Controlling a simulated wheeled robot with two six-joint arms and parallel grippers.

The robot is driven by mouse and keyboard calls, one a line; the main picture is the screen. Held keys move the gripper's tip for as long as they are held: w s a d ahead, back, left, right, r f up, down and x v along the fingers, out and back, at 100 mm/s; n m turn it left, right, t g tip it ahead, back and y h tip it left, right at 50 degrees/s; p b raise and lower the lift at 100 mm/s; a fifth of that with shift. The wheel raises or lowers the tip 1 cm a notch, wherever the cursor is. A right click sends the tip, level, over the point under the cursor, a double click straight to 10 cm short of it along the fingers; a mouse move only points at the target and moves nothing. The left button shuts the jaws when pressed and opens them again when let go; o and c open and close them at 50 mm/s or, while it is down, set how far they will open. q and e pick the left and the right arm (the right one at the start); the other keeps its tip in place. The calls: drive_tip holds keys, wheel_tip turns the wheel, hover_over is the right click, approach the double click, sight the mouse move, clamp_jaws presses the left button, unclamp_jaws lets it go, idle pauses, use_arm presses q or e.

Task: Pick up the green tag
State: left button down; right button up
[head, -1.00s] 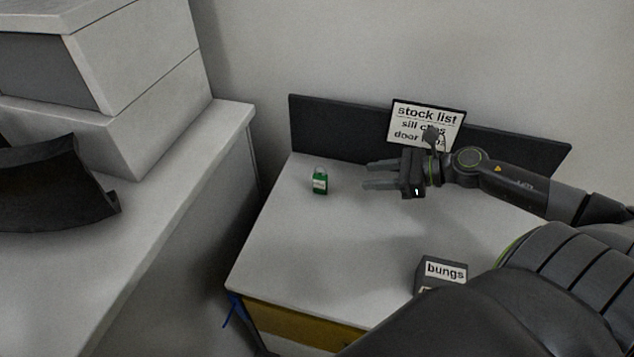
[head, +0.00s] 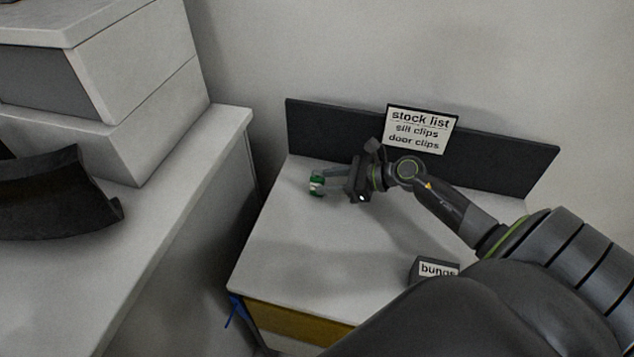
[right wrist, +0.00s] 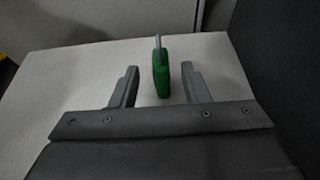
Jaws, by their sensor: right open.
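The green tag (head: 315,185) stands on the white tabletop near its back left, with a pale label on its front. It also shows in the right wrist view (right wrist: 161,76), edge-on with a grey loop or clip at its top. My right gripper (head: 325,182) is open at the tag, and its fingers partly cover it in the head view. My left gripper is not in view.
A dark back panel (head: 320,130) runs behind the table, with a stock list sign (head: 420,130) on it. A dark box labelled bungs (head: 433,270) sits at the table's front right. A grey counter (head: 185,190) stands to the left across a gap.

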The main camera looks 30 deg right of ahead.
sight(311, 181)
drive_tip(key=shift+w+a+p, duration=0.3)
drive_tip(key=shift+w+p, duration=0.1)
drive_tip(key=shift+p, duration=0.15)
drive_tip(key=p+x, duration=0.1)
drive_tip(key=x, duration=0.2)
drive_tip(key=shift+w+a+r+p, duration=0.1)
drive_tip(key=shift+w+p, duration=0.05)
drive_tip(key=shift+p, duration=0.25)
drive_tip(key=shift+w+a+f, duration=0.3)
drive_tip(key=shift+w, duration=0.05)
clamp_jaws()
